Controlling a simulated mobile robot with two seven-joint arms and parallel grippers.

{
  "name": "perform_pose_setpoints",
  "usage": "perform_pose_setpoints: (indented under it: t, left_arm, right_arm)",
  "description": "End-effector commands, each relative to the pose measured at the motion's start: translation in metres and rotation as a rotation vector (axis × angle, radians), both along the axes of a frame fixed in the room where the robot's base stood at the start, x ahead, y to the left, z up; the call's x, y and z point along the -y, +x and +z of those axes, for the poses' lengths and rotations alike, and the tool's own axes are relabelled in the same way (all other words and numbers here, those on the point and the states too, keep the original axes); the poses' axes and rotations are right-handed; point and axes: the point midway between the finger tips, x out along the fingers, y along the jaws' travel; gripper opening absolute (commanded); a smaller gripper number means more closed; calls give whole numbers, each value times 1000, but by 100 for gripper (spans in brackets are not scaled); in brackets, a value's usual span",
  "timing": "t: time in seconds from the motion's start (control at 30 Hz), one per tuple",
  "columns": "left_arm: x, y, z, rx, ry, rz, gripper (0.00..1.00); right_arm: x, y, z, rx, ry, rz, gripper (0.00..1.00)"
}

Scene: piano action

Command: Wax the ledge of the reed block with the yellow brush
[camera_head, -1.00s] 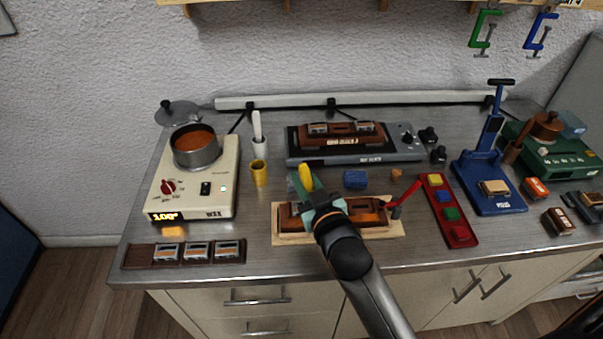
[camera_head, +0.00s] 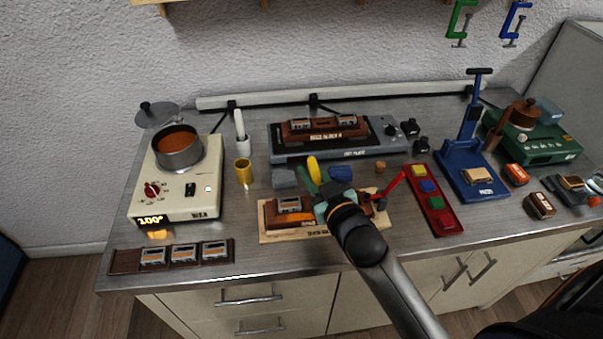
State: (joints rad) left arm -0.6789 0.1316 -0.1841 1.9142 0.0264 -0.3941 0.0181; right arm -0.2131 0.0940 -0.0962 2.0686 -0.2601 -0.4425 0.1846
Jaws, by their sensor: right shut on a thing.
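My right gripper (camera_head: 332,200) is over the front reed block and is shut on the yellow brush (camera_head: 314,168). The brush's yellow end sticks up behind the fingers, next to a green part. Its lower end is hidden, so I cannot tell whether it touches the ledge. The brown reed block (camera_head: 272,214) lies on a pale wooden board (camera_head: 271,236). A metal reed plate and an orange strip show on its left half. My gripper covers its middle. My left gripper is not in view.
The wax heater (camera_head: 150,203) with its pot (camera_head: 178,150) stands at the left, a yellow cup (camera_head: 243,171) beside it. A hot plate (camera_head: 385,150) with another block is behind. A red tray (camera_head: 447,221) and a blue press (camera_head: 480,185) stand at the right.

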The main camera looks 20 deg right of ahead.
Motion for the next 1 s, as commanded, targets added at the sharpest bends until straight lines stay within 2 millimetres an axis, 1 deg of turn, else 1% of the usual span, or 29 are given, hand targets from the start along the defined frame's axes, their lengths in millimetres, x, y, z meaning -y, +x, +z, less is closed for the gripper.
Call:
perform_pose_setpoints:
  t: [0.37,0.47,0.8,1.0]
  left_arm:
    - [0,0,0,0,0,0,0]
    - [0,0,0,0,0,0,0]
    - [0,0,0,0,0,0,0]
    - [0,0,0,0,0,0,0]
  right_arm:
    - [3,-1,0,0,0,0,0]
    - [9,-1,-1,0,-1,0,0]
    - [38,-6,-2,0,-3,-1,0]
    - [43,-7,-2,1,0,1,0]
